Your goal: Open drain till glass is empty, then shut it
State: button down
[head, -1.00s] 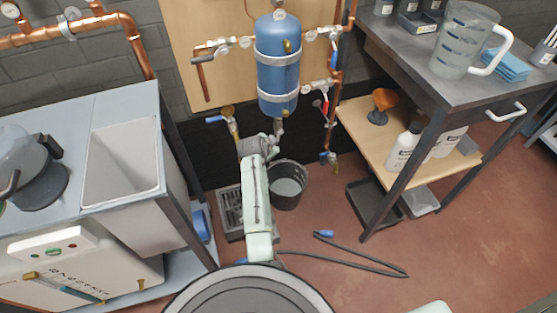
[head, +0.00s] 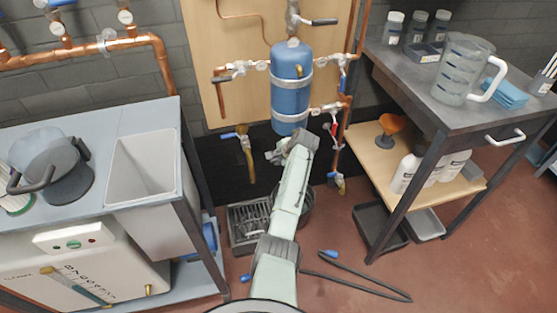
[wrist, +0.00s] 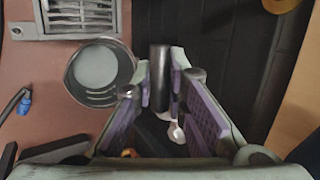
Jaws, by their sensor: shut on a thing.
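The blue tank (head: 291,88) hangs on the wooden panel with copper pipes around it. My gripper (head: 279,152) is just below the tank, small in the head view. In the wrist view my gripper (wrist: 160,105) has its purple-padded fingers around a dark cylindrical handle (wrist: 160,72) and is shut on it. The handle's valve is mostly hidden, so its setting cannot be told. A dark bucket (head: 308,207) stands below, partly behind my arm. The bucket (wrist: 98,72) shows greyish contents in the wrist view. No sight glass on the tank can be made out.
A floor drain grate (head: 249,222) lies left of the bucket. A black hose (head: 355,283) with blue ends lies on the floor. A sink bench (head: 150,165) stands left, and a grey table (head: 455,108) with a jug (head: 464,70) stands right.

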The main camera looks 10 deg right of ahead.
jog(key=shift+r+y, duration=0.2)
jog(key=shift+y, duration=0.1)
dwell(0.4)
jog(key=c, duration=1.9)
grip_release()
jog(key=v, duration=1.2)
jog(key=shift+d, duration=0.1)
